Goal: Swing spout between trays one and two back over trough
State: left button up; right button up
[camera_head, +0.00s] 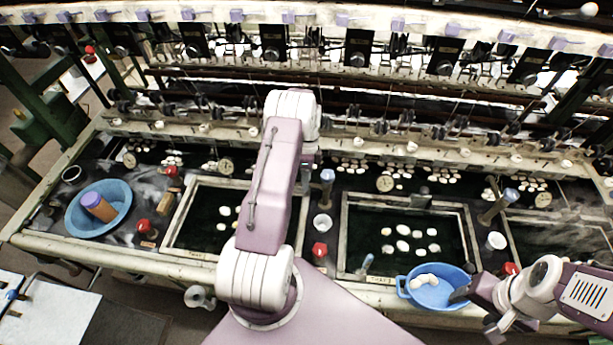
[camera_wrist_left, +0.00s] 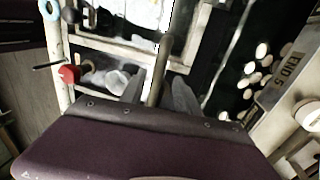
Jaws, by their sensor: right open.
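The spout (camera_head: 327,182), a post with a blue top, stands between the left tray (camera_head: 175,220) and the middle tray (camera_head: 343,235). My left arm reaches up the middle of the head view and hides most of its gripper (camera_head: 308,178), just left of the spout. In the left wrist view, a tan bar (camera_wrist_left: 157,70), seemingly the spout, lies between two grey fingers of my left gripper (camera_wrist_left: 160,92). The fingers look apart, with a gap beside the bar. My right gripper (camera_head: 462,294) is open at the right side of a blue basin (camera_head: 405,290).
The blue basin holds white cocoons (camera_head: 427,281). A white cup (camera_head: 322,223) and a red knob (camera_head: 319,250) stand below the spout; the knob (camera_wrist_left: 69,74) also shows in the wrist view. Another blue bowl (camera_head: 75,222) lies left. Reeling machinery (camera_head: 360,60) crosses the back.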

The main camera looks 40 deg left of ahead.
pick_arm(q)
jog(key=shift+s+r, duration=0.1)
jog(key=shift+s, duration=0.3)
jog(key=shift+c, duration=0.7)
jog(key=shift+w, duration=0.15)
grip_shut()
